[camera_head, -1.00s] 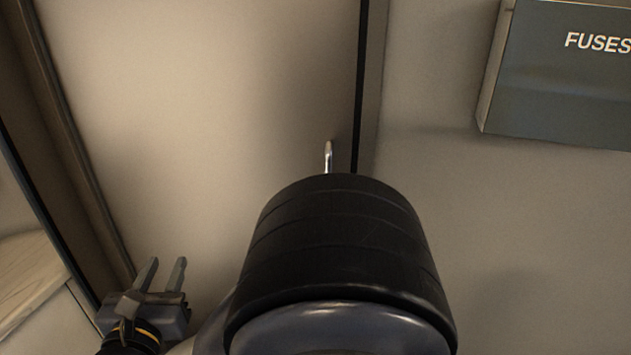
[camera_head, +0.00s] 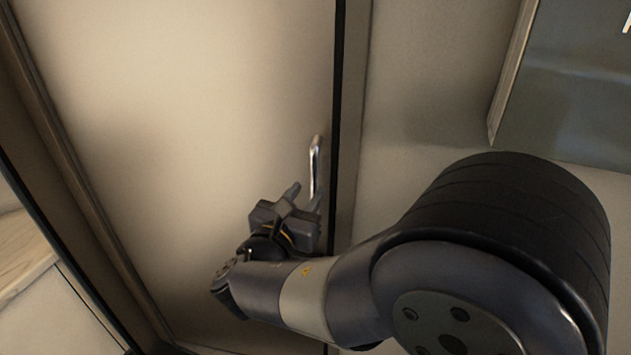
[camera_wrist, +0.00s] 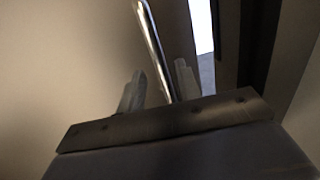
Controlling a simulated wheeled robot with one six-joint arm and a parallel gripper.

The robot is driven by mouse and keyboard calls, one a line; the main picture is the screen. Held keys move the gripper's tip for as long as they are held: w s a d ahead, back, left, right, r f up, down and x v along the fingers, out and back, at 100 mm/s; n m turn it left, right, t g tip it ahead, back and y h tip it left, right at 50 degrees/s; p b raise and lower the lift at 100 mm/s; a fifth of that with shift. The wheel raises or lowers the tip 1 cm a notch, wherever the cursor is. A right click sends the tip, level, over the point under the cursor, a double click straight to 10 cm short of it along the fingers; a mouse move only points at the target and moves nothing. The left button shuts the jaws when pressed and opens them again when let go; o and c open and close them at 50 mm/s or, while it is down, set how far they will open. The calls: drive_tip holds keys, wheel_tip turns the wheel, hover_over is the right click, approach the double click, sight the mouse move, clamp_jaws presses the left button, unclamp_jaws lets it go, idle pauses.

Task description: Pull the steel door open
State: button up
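The steel door (camera_head: 190,120) is a pale beige panel filling the left half of the head view. Its slim shiny bar handle (camera_head: 316,158) stands near its right edge. My gripper (camera_head: 303,196) is at the lower part of the handle, fingers pointing up towards it. In the wrist view the handle (camera_wrist: 153,45) runs down between the two finger tips of my gripper (camera_wrist: 160,86), with a visible gap at the left finger. The fingers look open, and no firm grip shows. The handle's lower end is hidden behind the gripper.
A grey fuse box (camera_head: 565,85) juts from the wall right of the door. A dark vertical strip (camera_head: 346,100) runs along the door's right edge. A bright slit (camera_wrist: 202,25) shows beside the door in the wrist view. A pale wooden surface (camera_head: 22,250) lies at the left.

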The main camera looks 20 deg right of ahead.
sight(312, 185)
drive_tip(key=shift+x, duration=2.45)
drive_tip(key=shift+c, duration=0.5)
clamp_jaws()
